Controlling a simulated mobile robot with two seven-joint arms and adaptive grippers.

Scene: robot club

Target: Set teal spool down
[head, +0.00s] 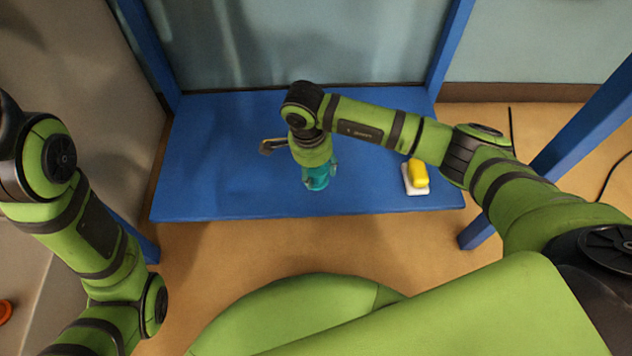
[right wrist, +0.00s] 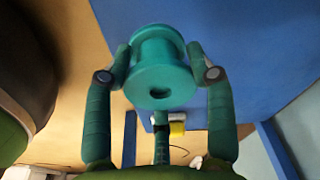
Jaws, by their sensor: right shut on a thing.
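The teal spool (head: 318,179) is below my right wrist in the head view, over the front middle of the blue shelf. My right gripper (head: 319,170) is shut on it, and the arm hides part of both. In the right wrist view the spool (right wrist: 160,78) sits between the two fingers of the right gripper (right wrist: 160,75), one pad on each side. I cannot tell whether the spool touches the shelf. My left arm shows at the left of the head view, but its gripper is out of the picture.
The blue shelf (head: 215,160) has bare room to the left and right of the spool. A yellow block (head: 419,172) on a white base (head: 410,188) stands at its right. Blue posts rise at the shelf's back corners. An orange thing (head: 5,312) shows at far left.

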